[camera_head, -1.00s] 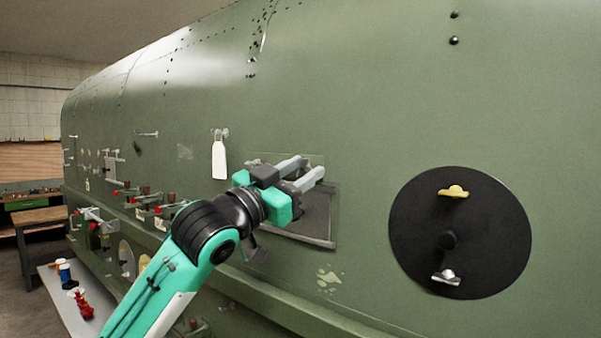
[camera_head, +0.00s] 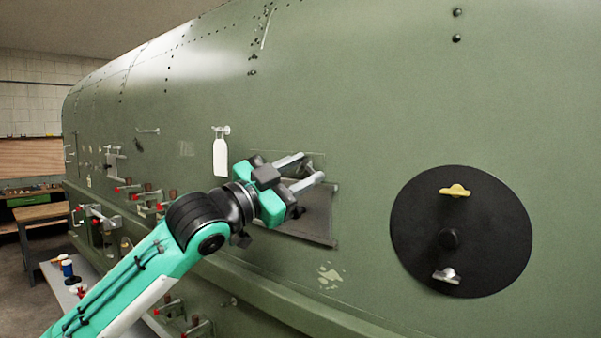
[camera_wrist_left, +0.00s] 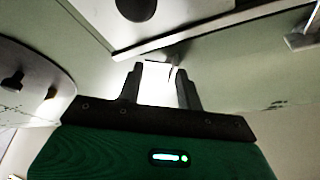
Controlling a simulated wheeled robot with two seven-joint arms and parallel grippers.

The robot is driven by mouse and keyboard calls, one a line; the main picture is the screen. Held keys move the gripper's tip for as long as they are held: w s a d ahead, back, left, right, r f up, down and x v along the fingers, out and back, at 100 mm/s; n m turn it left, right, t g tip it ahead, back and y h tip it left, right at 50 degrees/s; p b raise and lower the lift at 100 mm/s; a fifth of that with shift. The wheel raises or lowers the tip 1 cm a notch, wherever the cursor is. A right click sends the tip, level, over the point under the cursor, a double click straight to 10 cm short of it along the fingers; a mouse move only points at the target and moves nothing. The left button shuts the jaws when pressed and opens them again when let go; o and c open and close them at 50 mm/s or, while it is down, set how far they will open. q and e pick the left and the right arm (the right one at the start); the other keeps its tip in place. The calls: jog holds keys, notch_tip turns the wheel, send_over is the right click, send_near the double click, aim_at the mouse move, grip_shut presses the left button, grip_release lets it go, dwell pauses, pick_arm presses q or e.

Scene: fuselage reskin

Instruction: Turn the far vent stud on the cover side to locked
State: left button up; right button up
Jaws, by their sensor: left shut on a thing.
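A large black round plate (camera_head: 460,255) is on the green fuselage at right. My left gripper (camera_head: 312,166) is left of this plate, at a grey square panel (camera_head: 318,222). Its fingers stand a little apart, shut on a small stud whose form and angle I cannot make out. In the left wrist view a thin dark part (camera_wrist_left: 173,68) shows near the fingertips. My right gripper is out of view.
A white tag (camera_head: 220,157) hangs just left of the gripper. Several red-tipped clamps (camera_head: 145,200) stick out of the skin farther left. A low bench (camera_head: 80,290) with small bottles stands at lower left. The skin between panel and black plate is clear.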

pick_arm(q)
jog(key=o, duration=1)
jog(key=shift+a, duration=0.1)
jog(key=shift+s+a+f+b, duration=0.2)
jog(key=shift+f+b, duration=0.05)
jog(key=shift+b, duration=0.1)
jog(key=b+v, duration=0.7)
jog(key=v, duration=0.6)
jog(key=shift+a+r, duration=0.1)
jog(key=shift+r, duration=0.05)
jog(key=shift+c, duration=0.5)
